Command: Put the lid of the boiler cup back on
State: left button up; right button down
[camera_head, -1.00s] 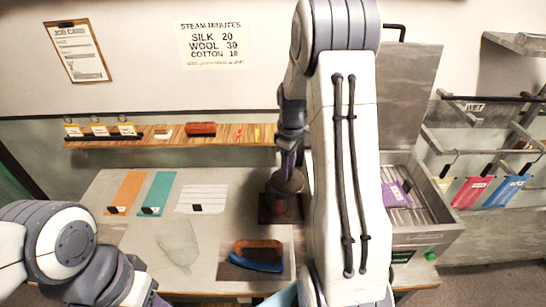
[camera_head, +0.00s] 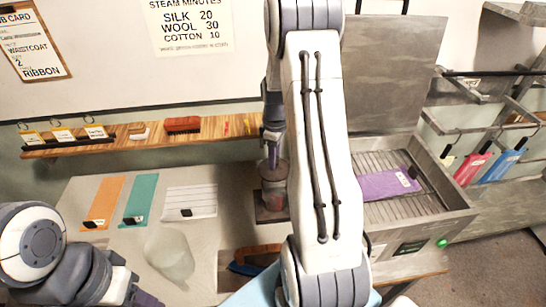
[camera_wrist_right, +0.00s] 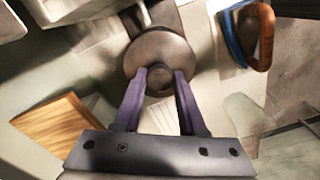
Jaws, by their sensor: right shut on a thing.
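The boiler cup (camera_head: 273,195) stands on a dark square base on the worktop, partly hidden behind my right arm. My right gripper (camera_head: 272,160) points down just above the cup. In the right wrist view its purple fingers (camera_wrist_right: 160,78) are shut on the knob of the round, dark metal lid (camera_wrist_right: 160,48). The lid is over the cup; I cannot tell whether it rests on the rim or hangs just above it. My left arm is at the lower left, with only a bit of its gripper (camera_head: 147,299) at the bottom edge.
Orange (camera_head: 104,203), teal (camera_head: 140,200) and white (camera_head: 190,202) cloths lie left of the cup. An open steamer (camera_head: 425,205) with a purple cloth (camera_head: 388,184) stands right. A wooden shelf (camera_head: 155,137) runs behind.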

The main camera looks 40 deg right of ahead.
jog(key=shift+f+b, duration=1.45)
jog(key=shift+f, duration=0.45)
jog(key=shift+s+f+b, duration=0.15)
jog(key=shift+f+b, duration=0.45)
jog(key=shift+f, duration=0.3)
jog(key=shift+c, duration=2)
grip_release()
jog(key=shift+f, duration=0.1)
